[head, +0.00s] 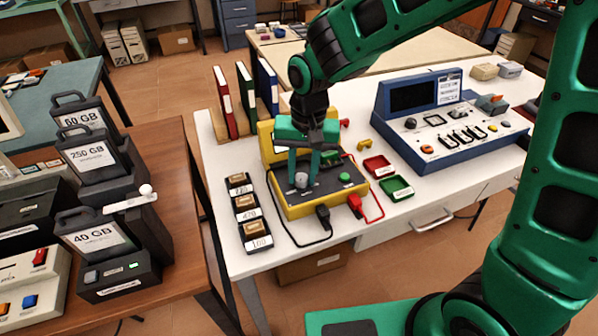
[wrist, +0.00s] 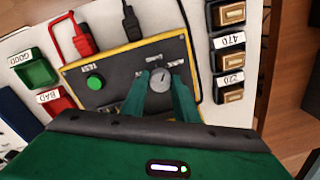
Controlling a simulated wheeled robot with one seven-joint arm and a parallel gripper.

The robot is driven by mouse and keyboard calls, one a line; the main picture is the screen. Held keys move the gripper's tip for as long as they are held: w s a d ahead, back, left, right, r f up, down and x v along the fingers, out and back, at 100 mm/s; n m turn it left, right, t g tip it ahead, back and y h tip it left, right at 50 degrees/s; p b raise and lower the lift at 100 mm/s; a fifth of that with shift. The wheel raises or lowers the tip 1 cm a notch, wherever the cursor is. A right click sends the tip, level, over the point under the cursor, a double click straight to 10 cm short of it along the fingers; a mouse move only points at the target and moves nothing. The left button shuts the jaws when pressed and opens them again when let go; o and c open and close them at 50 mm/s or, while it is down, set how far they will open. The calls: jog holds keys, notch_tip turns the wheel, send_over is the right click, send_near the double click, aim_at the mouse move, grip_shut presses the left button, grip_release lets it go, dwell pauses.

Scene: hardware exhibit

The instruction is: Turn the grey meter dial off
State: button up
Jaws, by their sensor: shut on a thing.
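The yellow meter (head: 290,208) with a dark top panel stands on the white table. Its round grey dial (head: 301,180) is on the panel, left of a green button (head: 345,178). My gripper (head: 302,168) reaches down from above, its green fingers at the dial. In the wrist view, my gripper (wrist: 164,86) has one finger on each side of the grey dial (wrist: 160,77), shut on it. The dial's light pointer mark shows on its top. The small labels around the dial are partly covered by the fingers and too blurred to read.
A black plug (head: 322,213) and a red plug (head: 355,203) with cables sit at the meter's front. Red (head: 378,166) and green (head: 397,188) trays lie to its right, labelled parts boxes (head: 246,208) to its left. A blue console (head: 440,115) stands further right.

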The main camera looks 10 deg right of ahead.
jog(key=n, duration=0.4)
jog(key=shift+n, duration=0.3)
jog(key=n, duration=0.3)
jog(key=shift+w+n, duration=0.1)
jog(key=shift+n, duration=0.2)
jog(key=n, duration=0.4)
jog(key=shift+a+n+g, duration=0.1)
jog(key=shift+n+g, duration=0.2)
jog(key=shift+n, duration=1.5)
jog(key=o, duration=1.1)
jog(key=shift+c, duration=0.2)
